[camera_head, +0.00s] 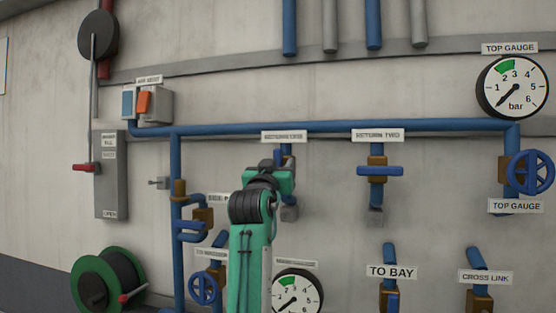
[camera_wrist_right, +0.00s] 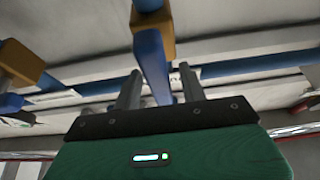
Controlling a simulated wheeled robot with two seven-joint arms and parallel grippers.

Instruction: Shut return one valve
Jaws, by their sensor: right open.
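The return one valve sits under a label (camera_head: 285,136) that looks like "RETURN ONE". In the head view a short blue pipe (camera_head: 287,150) shows above it, and my right gripper and arm hide most of the valve. My right gripper (camera_head: 270,178) is in front of it. In the right wrist view the valve's blue lever (camera_wrist_right: 155,65) reaches from a brown body (camera_wrist_right: 154,36) down between the two grey fingers of my right gripper (camera_wrist_right: 160,88). The fingers are open, one on each side of the lever; I cannot tell whether either touches it. My left gripper is not in view.
To the right, the return two valve has a crosswise blue lever (camera_head: 380,171). A blue header pipe (camera_head: 330,127) runs above both. A dial gauge (camera_head: 297,294) is low beside my arm. A switch box (camera_head: 150,104) and hose reel (camera_head: 108,281) are at left.

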